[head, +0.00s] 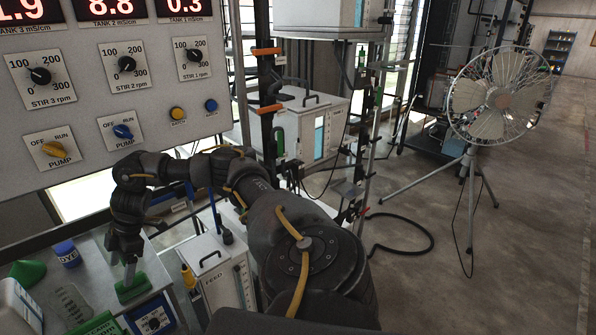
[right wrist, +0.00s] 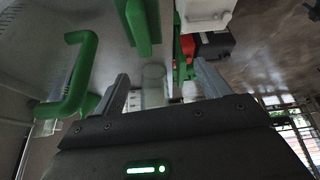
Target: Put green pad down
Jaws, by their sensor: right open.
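A green pad (head: 133,290) lies on top of a white bench device with a dark blue front panel (head: 152,317), at the lower left of the head view. My right gripper (head: 129,268) points down just above the pad, and its fingers partly overlap it there. In the right wrist view the two fingers of my right gripper (right wrist: 162,88) stand apart with nothing held between them. A green piece shows at the top of that view; I cannot tell whether it is the pad. My left gripper is not in view.
A blue DYE jar (head: 67,252), a green funnel (head: 27,271), a beaker (head: 72,303) and a white bottle (head: 15,303) crowd the bench left of the device. A control panel (head: 120,90) stands behind. A FEED box (head: 217,272) is to the right. A fan (head: 502,98) stands far off.

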